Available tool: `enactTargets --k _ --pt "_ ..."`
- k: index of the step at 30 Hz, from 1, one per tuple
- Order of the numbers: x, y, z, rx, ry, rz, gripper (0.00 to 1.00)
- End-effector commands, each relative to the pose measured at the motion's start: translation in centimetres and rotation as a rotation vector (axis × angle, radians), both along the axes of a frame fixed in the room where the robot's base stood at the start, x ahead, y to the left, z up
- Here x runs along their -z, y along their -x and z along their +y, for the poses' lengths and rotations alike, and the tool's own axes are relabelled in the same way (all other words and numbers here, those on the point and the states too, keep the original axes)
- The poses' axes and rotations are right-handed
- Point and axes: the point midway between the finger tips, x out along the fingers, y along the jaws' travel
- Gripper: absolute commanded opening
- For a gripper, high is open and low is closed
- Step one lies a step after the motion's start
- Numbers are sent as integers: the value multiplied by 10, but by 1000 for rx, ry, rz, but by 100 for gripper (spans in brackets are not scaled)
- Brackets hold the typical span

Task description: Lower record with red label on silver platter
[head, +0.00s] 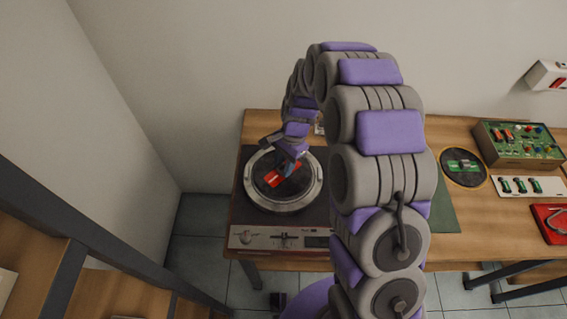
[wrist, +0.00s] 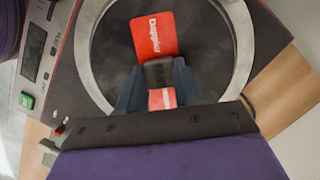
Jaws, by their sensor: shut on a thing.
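The record with the red label (head: 270,180) is a dark disc with a red, white-lettered centre. It lies inside the outline of the silver platter (head: 317,184) on the turntable. In the wrist view the red label (wrist: 155,36) lies just beyond my fingers, with the silver rim (wrist: 240,45) around the dark disc. My gripper (head: 290,162) is over the record's middle. In the wrist view my gripper (wrist: 159,85) is shut on a raised dark and red part at the record's centre. I cannot tell whether the record touches the platter or hangs just above it.
The turntable's front panel (head: 275,238) has knobs and a display. To the right on the wooden table are a dark disc with a green centre (head: 463,167), a green circuit box (head: 519,144), a white switch panel (head: 530,187) and a red tray (head: 550,222).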

Motion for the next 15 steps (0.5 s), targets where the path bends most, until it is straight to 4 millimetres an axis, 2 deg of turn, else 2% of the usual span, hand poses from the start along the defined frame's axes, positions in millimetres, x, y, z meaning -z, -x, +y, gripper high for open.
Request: enactTargets --k 15 --pt "6 0 0 0 -1 1 0"
